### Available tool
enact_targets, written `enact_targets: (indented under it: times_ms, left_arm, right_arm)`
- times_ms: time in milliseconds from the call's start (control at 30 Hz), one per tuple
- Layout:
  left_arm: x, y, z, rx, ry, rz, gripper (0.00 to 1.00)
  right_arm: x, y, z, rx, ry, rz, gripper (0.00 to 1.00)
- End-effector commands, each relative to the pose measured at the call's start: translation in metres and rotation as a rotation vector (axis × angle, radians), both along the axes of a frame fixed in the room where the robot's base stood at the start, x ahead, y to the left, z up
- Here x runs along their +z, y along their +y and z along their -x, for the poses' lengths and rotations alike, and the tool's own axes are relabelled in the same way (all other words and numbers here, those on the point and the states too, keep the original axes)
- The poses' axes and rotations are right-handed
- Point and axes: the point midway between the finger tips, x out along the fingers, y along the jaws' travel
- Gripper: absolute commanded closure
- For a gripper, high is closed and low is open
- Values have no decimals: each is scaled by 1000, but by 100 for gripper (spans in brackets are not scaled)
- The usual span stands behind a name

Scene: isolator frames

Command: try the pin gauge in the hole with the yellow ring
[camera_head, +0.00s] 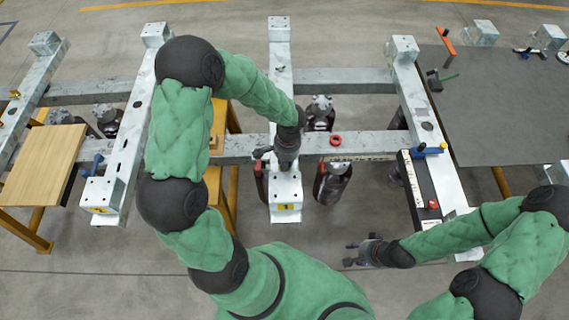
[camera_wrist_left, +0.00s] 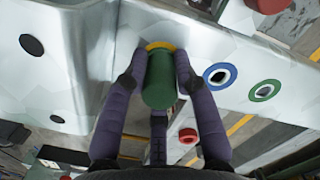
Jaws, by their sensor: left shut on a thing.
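The pin gauge shows as a green cylindrical handle (camera_wrist_left: 159,82) in the left wrist view. My left gripper (camera_wrist_left: 160,68) is shut on it, one finger on each side. The yellow ring (camera_wrist_left: 160,46) shows just behind the handle's far end, on a pale metal beam. The handle hides most of the ring and its hole, and I cannot tell whether the pin is inside. In the head view my left gripper (camera_head: 287,160) is over the middle beam, and its arm hides the pin gauge. My right gripper (camera_head: 352,254) is open and empty, low over the floor.
A blue ring (camera_wrist_left: 220,75) and a green ring (camera_wrist_left: 265,90) lie right of the yellow one. A grey table (camera_head: 500,110) stands right, a wooden board (camera_head: 42,165) left. Dark cylinders (camera_head: 332,183) stand beneath the frame.

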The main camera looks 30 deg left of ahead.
Motion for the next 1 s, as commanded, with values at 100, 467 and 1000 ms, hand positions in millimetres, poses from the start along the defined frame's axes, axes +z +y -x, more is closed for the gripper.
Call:
enact_targets:
  times_ms: [100,467,1000]
  left_arm:
    - [0,0,0,0,0,0,100]
    - [11,0,0,0,-1,0,100]
    - [48,0,0,0,-1,-1,100]
  right_arm:
    - [0,0,0,0,0,0,60]
    - [9,0,0,0,0,0,60]
    - [37,0,0,0,0,0,60]
